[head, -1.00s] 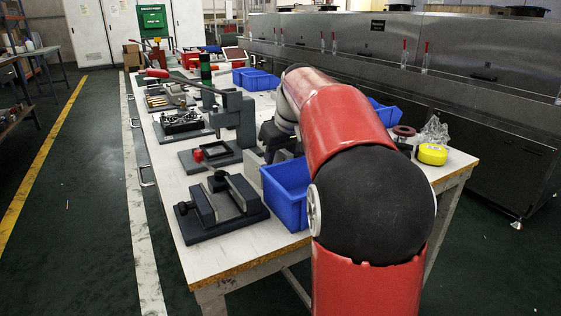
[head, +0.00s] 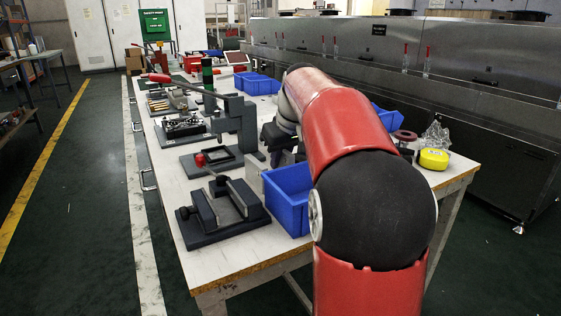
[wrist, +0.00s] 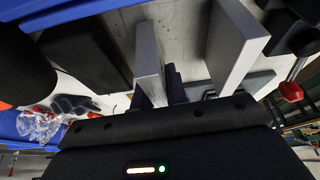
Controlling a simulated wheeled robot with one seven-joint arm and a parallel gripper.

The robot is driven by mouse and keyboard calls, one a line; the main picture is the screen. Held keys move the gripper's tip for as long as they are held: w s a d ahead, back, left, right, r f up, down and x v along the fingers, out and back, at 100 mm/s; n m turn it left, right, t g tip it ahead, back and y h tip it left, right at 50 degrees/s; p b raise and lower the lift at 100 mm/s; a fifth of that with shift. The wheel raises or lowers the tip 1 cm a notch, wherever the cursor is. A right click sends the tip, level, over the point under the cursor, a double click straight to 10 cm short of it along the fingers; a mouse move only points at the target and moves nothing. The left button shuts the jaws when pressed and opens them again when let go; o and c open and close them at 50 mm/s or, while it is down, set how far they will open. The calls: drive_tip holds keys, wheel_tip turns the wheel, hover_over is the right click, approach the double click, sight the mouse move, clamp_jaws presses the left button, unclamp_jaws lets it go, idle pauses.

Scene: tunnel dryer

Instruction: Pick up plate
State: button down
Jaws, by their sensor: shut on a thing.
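In the wrist view a light grey flat plate (wrist: 148,58) stands on edge. Its near end is between the dark fingers of my gripper (wrist: 156,90), which is shut on it. In the head view my gripper (head: 279,137) is over the workbench, between the grey lever press and the blue bins, and partly hidden by my arm. A thin grey upright piece (head: 253,178) shows just behind the near blue bin; I cannot tell if it is the same plate. The plate's lower end is hard to make out.
On the workbench (head: 236,264) stand a near blue bin (head: 288,200), a dark clamp fixture (head: 222,210), a grey lever press (head: 238,122) and a yellow tape roll (head: 433,158). A darker grey slab (wrist: 236,45) is close to the right of the plate in the wrist view.

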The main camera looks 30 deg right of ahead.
wheel_tip(320, 180, up, 19)
drive_tip(key=p, duration=0.3)
